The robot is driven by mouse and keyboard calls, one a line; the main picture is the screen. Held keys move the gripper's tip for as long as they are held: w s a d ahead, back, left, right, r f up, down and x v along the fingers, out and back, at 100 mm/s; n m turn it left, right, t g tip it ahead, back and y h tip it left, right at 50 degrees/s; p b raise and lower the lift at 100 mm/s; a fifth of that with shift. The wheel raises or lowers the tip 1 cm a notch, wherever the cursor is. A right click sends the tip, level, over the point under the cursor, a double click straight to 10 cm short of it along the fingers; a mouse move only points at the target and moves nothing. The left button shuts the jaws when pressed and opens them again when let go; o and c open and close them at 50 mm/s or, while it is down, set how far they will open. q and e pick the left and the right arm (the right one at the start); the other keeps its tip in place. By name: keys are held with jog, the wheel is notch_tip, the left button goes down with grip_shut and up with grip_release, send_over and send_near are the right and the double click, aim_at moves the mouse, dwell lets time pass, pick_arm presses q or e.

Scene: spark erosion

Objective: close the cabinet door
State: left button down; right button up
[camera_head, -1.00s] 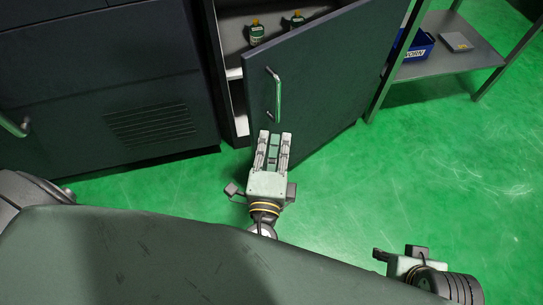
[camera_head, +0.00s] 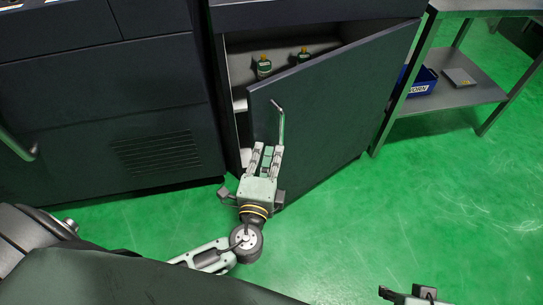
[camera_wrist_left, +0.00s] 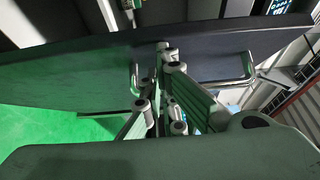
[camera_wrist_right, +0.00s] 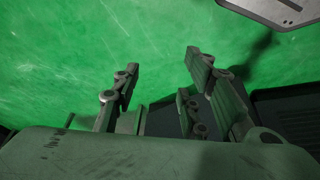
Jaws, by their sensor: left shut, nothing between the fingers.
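The dark cabinet door (camera_head: 340,105) stands ajar, swung out toward me, with its hinge side at the right. Its metal handle (camera_head: 281,125) is near the free left edge. In the left wrist view the left fingers (camera_wrist_left: 168,57) are in front of the dark door panel (camera_wrist_left: 70,72). My right gripper (camera_wrist_right: 161,60) is open and empty above the green floor; only its top shows in the head view (camera_head: 412,296).
Two small bottles (camera_head: 264,67) with yellow caps stand inside the cabinet. A dark machine front (camera_head: 90,90) with a vent is at the left. A metal shelf table (camera_head: 450,94) with a blue bin (camera_head: 422,82) stands at the right. The green floor (camera_head: 430,190) is clear.

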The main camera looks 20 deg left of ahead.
jog(key=w+a+r+t+y+b, duration=0.1)
jog(key=w+a+r+t, duration=0.15)
jog(key=w, duration=0.35)
jog(key=w+a+r+t+y+b, duration=0.1)
jog(key=w+a+r+t+b, duration=0.2)
jog(key=w, duration=0.4)
pick_arm(q)
jog(key=shift+m+h, duration=0.5)
jog(key=shift+h, duration=0.3)
jog(key=w+a, duration=0.5)
jog(key=a, duration=0.2)
jog(key=w+a+b, duration=0.1)
jog(key=w+a, duration=0.5)
jog(key=a, duration=0.1)
jog(key=w+a+r, duration=0.1)
jog(key=w+a, duration=0.4)
jog(key=a, duration=0.2)
jog(key=shift+w+b, duration=0.35)
jog(key=shift+w, duration=0.05)
pick_arm(e)
jog(key=w+a+r+t+y, duration=0.1)
jog(key=w+r+t, duration=0.1)
jog(key=r+t, duration=0.2)
jog(key=w+r+t+y, duration=0.1)
jog(key=r+t, duration=0.4)
jog(key=r, duration=0.5)
jog(key=shift+w+a+r+n, duration=0.25)
jog(key=shift+w+a+n, duration=0.15)
jog(key=shift+w, duration=0.25)
